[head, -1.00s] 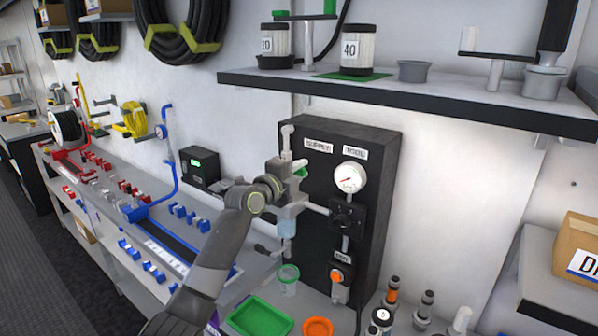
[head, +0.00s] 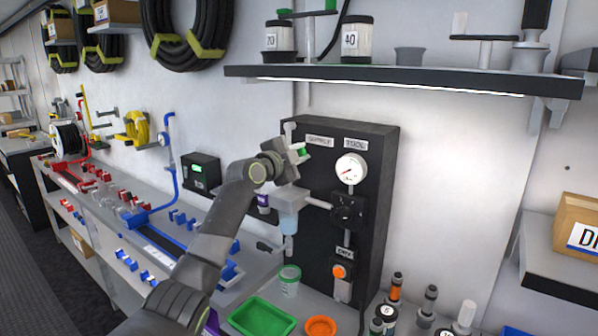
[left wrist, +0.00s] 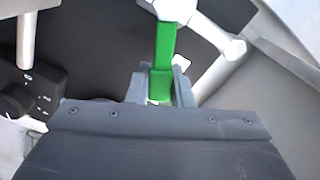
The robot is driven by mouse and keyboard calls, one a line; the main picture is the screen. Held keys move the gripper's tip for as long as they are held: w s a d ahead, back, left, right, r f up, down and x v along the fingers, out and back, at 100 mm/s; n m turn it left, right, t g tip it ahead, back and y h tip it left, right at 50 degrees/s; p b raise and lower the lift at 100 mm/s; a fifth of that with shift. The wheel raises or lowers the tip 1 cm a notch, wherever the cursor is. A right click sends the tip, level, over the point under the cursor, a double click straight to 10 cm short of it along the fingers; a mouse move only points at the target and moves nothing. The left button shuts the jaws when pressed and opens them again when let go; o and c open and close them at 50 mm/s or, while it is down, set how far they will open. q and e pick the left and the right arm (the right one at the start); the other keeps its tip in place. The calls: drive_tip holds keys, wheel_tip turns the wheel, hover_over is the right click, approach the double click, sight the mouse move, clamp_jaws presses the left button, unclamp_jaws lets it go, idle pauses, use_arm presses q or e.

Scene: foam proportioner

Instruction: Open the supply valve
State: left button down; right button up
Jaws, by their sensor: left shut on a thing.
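The supply valve's green handle (head: 303,152) is at the upper left of the black panel (head: 325,230), beside the SUPPLY label (head: 320,141). My left gripper (head: 297,154) is at this handle, and its fingers partly hide it in the head view. In the left wrist view the green handle (left wrist: 165,48) runs up from between the two grey fingers (left wrist: 160,88) to a pale pipe fitting. The gripper is shut on the handle. My right gripper is in neither view.
Below the valve hangs a clear bowl (head: 288,223). A gauge (head: 352,168), a black knob (head: 347,210) and an orange knob (head: 339,271) sit on the panel. A green tray (head: 262,317) and several bottles stand on the bench. A shelf (head: 400,82) overhangs above.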

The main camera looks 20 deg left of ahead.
use_arm(q)
drive_tip(key=n, duration=0.1)
drive_tip(key=a+r+n, duration=0.1)
drive_tip(key=n, duration=0.1)
drive_tip(key=shift+w+r, duration=0.15)
drive_tip(key=shift+r, duration=0.05)
drive_tip(key=n, duration=0.1)
drive_tip(key=a+r+n, duration=0.1)
drive_tip(key=n, duration=0.1)
drive_tip(key=shift+w+a+r+n, duration=0.2)
drive_tip(key=shift+w+a+n, duration=0.05)
drive_tip(key=shift+w+n, duration=0.05)
drive_tip(key=n, duration=0.1)
drive_tip(key=a+n, duration=0.1)
drive_tip(key=a+r+n, duration=0.1)
drive_tip(key=n, duration=0.1)
drive_tip(key=shift+w, duration=0.35)
drive_tip(key=shift+w+a+n, duration=0.25)
drive_tip(key=shift+a+n, duration=0.4)
drive_tip(key=shift+n, duration=0.55)
drive_tip(key=c, duration=1.3)
unclamp_jaws()
drive_tip(key=shift+s, duration=0.1)
